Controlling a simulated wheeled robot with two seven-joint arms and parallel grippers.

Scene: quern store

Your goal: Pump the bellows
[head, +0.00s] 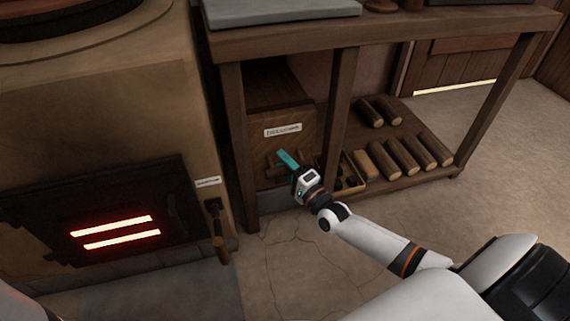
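My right gripper (287,158), with teal fingers, is in front of the wooden box (259,124) under the bench. Its fingertips are close to the dark wooden piece (271,168) on the box front, below a white label (283,130) too small to read. Contact cannot be told, nor whether the fingers are open or shut. A lever with a wooden handle (220,244) hangs at the right side of the stove (110,118), under another small label (207,182). I cannot tell from the labels which part is the bellows. My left gripper is out of view.
The stove door (115,195) has two glowing slots. The bench (400,32) has legs on either side of the box. Several logs (408,156) and a small open tray (352,187) lie on its low shelf. The floor in front is clear.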

